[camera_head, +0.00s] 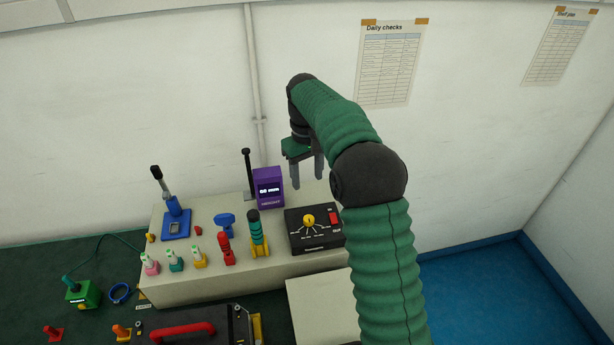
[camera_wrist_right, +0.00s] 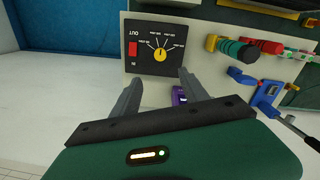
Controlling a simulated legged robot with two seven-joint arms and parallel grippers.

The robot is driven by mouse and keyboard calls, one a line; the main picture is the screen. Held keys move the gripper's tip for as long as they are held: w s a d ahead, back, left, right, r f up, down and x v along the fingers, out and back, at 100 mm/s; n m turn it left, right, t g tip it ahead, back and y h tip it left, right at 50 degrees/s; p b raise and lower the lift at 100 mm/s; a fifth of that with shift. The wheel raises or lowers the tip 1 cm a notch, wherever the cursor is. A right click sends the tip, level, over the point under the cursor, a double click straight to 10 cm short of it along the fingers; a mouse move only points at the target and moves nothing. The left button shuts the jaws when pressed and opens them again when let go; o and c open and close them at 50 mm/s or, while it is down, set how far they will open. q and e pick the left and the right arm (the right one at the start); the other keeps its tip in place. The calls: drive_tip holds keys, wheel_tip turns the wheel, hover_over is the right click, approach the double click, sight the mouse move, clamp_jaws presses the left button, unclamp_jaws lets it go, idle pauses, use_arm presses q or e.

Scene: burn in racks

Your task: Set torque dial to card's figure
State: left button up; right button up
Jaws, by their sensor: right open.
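A black control box (camera_head: 328,238) with a yellow dial (camera_head: 309,220) sits at the right end of the pale bench. White marks and labels fan around the dial, too small to read surely. The dial also shows in the right wrist view (camera_wrist_right: 160,55), beside a red switch (camera_wrist_right: 132,49) marked OUT and IN. My right gripper (camera_head: 308,181) is open and empty, above and behind the box, fingers pointing down. In the wrist view its fingers (camera_wrist_right: 160,77) frame the space just short of the dial. No torque card is clearly identifiable. My left gripper is not in view.
A purple device (camera_head: 268,188) with a lit display stands left of the gripper. A blue lever press (camera_head: 176,222) and several coloured handled tools crowd the bench's left. A red-handled case (camera_head: 182,331) lies in front. Sheets, including "Daily checks" (camera_head: 391,65), hang on the wall.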

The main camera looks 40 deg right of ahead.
sight(309, 218)
drive_tip(key=f+n+p, duration=0.1)
drive_tip(key=f+n, duration=0.2)
drive_tip(key=f, duration=0.2)
drive_tip(key=f+n+p, duration=0.1)
drive_tip(key=f+n, duration=0.3)
drive_tip(key=f, duration=0.2)
drive_tip(key=f+n, duration=0.3)
drive_tip(key=f, duration=0.2)
drive_tip(key=shift+s+d+f+n+p, duration=0.15)
drive_tip(key=shift+d+f+n+p, duration=0.15)
drive_tip(key=shift+n+p, duration=0.1)
drive_tip(key=shift+a, duration=0.1)
clamp_jaws()
